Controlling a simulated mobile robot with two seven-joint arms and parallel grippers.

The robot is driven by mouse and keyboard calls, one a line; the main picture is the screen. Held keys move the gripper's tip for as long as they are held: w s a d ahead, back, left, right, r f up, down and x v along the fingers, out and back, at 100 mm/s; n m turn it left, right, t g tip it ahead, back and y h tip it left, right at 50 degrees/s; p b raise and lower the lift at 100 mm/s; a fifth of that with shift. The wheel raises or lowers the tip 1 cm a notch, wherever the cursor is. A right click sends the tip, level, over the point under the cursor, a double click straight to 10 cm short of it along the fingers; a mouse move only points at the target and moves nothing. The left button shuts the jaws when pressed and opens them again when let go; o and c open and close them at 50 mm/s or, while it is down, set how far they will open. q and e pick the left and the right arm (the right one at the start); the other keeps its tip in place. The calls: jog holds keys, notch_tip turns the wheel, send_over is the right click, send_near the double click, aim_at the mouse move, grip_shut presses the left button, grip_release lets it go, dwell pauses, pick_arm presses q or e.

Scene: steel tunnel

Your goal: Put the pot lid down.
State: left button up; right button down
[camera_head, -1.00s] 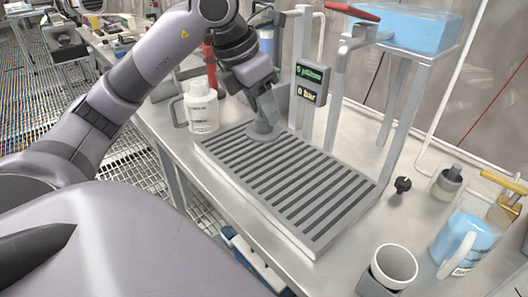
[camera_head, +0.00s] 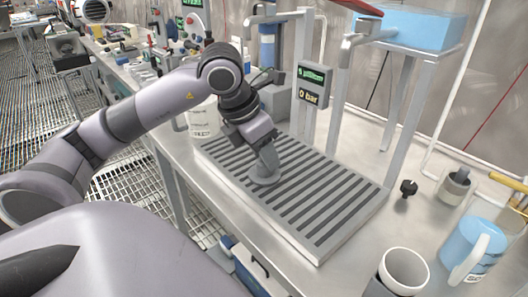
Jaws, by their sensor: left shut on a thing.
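The pot lid (camera_head: 264,178) is a small grey round disc over the left part of the slatted drain rack (camera_head: 322,246). My left gripper (camera_head: 266,160) comes down from above and is shut on the lid's top. The lid looks level and very close to the slats; I cannot tell if it touches them. The gripper hides part of the lid. My right gripper is not in view.
A white jug (camera_head: 203,120) stands just left of the rack, behind my left arm. A steel tap frame with a pressure display (camera_head: 312,83) rises behind the rack. A white cup (camera_head: 404,270) and a blue jug (camera_head: 466,250) stand at the right. The rack's right part is clear.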

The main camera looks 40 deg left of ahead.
pick_arm(q)
jog(key=shift+f, duration=0.15)
jog(key=o, duration=1)
jog(key=shift+r, duration=0.3)
jog(key=p+v, duration=0.2)
jog(key=v, duration=0.9)
jog(key=shift+s+r, duration=0.2)
jog(key=shift+r, duration=0.2)
